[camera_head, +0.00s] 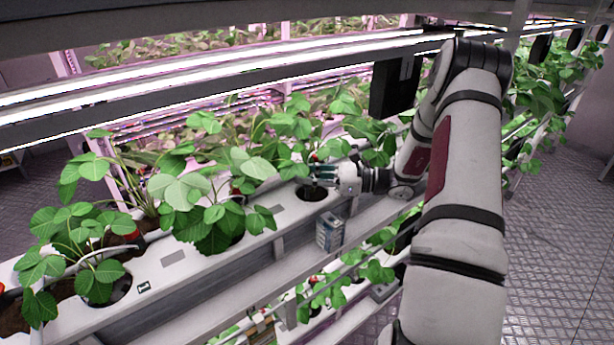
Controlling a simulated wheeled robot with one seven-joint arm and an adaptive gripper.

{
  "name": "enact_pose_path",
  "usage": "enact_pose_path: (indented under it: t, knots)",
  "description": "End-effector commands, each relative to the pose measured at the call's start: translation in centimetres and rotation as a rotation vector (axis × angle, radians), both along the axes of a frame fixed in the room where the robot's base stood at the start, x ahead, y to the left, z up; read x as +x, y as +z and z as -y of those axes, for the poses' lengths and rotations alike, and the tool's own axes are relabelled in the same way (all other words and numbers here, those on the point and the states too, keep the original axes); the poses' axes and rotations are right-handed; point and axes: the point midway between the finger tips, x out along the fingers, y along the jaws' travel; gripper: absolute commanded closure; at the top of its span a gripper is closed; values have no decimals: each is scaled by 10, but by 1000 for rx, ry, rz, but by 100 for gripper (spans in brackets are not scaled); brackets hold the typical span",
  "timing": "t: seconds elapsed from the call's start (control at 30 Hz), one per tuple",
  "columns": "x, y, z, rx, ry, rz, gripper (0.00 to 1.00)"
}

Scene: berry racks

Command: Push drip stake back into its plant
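My gripper (318,174) reaches in from the right, over the white planting gutter (180,259). Its fingers are small and dark, partly among leaves, just above a round planting hole (312,193). I cannot tell whether they are open or hold anything. Strawberry plants (205,215) grow from several holes along the gutter. One plant (93,262) stands at the near left. A red piece (133,236) shows beside a pale tube behind that plant. I cannot make out a drip stake for certain; leaves and the gripper hide much around the hole.
Bright light bars (200,80) run above the plants. A dark panel (394,88) hangs behind my arm. A lower plant row lies beneath. The metal floor (555,230) at right is clear.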

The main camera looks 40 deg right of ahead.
Motion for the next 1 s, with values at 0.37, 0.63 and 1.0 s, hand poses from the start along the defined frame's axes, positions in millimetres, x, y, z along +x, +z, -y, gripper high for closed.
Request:
enact_pose_path:
  t: [0.37, 0.63, 1.0]
  knots:
    - [0, -8, 0, 1, 0, -1, 96]
    - [0, -16, 0, 0, 0, 0, 96]
    - [0, -24, 0, 0, 0, 0, 71]
